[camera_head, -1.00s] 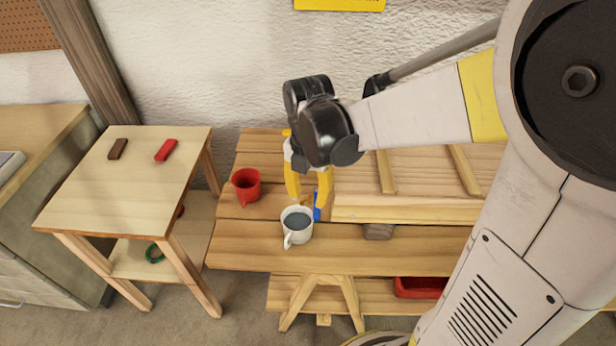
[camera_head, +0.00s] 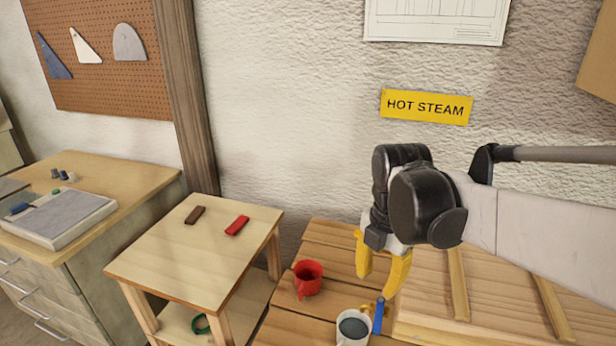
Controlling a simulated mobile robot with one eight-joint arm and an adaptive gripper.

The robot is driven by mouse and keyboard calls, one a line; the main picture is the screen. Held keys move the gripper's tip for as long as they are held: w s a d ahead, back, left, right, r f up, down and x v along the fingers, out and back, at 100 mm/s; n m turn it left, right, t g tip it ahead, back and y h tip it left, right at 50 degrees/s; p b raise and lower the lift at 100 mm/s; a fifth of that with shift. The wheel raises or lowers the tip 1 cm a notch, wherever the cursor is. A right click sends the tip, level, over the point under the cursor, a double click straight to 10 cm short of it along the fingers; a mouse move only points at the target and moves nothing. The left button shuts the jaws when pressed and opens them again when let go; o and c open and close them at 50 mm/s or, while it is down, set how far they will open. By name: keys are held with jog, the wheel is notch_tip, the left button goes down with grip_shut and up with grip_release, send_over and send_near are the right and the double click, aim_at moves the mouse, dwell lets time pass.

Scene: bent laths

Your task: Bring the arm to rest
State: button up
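My gripper (camera_head: 375,287), with two yellow fingers, hangs from my arm above the plank bench. Its fingers are spread apart, with nothing visible between them. A white mug (camera_head: 353,328) with dark contents stands on the bench below the fingertips, cut by the lower frame edge. A red mug (camera_head: 308,278) stands on the bench to the left of the gripper. A small blue item (camera_head: 379,316) is right beside the white mug; what it is cannot be told.
A wooden side table (camera_head: 185,255) at left bears a brown block (camera_head: 195,215) and a red block (camera_head: 237,225). A slatted wooden panel (camera_head: 500,295) lies to the right, under my arm. A yellow "HOT STEAM" sign (camera_head: 426,107) is on the wall behind. A drawer cabinet (camera_head: 110,185) stands far left.

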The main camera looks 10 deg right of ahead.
jog(key=s+m+t, duration=0.3)
jog(key=s+m, duration=0.1)
jog(key=m, duration=0.8)
jog(key=s+m+t, duration=0.3)
jog(key=m, duration=0.9)
jog(key=shift+s+a, duration=0.4)
jog(key=shift+r, duration=0.1)
